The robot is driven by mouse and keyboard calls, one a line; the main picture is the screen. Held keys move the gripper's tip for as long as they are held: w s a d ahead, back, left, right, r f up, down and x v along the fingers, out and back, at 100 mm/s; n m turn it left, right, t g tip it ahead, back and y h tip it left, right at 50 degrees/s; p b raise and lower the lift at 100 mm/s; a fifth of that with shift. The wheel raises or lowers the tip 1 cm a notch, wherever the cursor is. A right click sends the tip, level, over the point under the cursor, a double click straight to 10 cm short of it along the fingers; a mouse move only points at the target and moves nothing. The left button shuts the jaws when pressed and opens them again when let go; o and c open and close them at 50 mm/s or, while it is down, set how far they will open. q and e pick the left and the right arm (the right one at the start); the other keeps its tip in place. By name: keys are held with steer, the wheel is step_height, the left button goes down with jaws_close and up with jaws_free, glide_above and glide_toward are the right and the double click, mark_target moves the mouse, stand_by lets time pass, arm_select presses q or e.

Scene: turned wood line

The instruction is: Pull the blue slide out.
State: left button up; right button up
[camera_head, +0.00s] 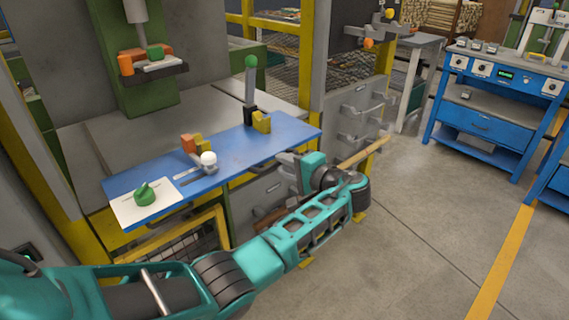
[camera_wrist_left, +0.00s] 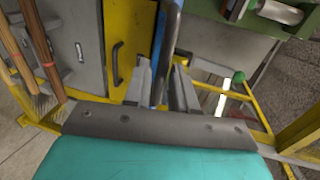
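The blue slide (camera_head: 235,152) is a flat blue board lying across the front of the grey press bench in the head view. In the left wrist view the blue slide (camera_wrist_left: 168,45) shows edge-on as a narrow blue strip. My left gripper (camera_head: 284,158) is at its front edge, right of its middle. In the left wrist view my left gripper (camera_wrist_left: 163,88) has its fingers apart, one on each side of the blue strip, with a small gap visible on the right. Contact is hard to tell. My right gripper is not in view.
On the slide stand a green-knobbed lever (camera_head: 250,85), a white ball knob (camera_head: 208,159) and a green knob (camera_head: 145,193) on a white plate. A blue workbench (camera_head: 485,125) stands at right. The floor (camera_head: 430,230) in front is clear.

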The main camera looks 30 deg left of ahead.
arm_select(q)
steer(key=v, duration=1.2)
steer(key=shift+s+d, duration=0.2)
steer(key=shift+d, duration=0.15)
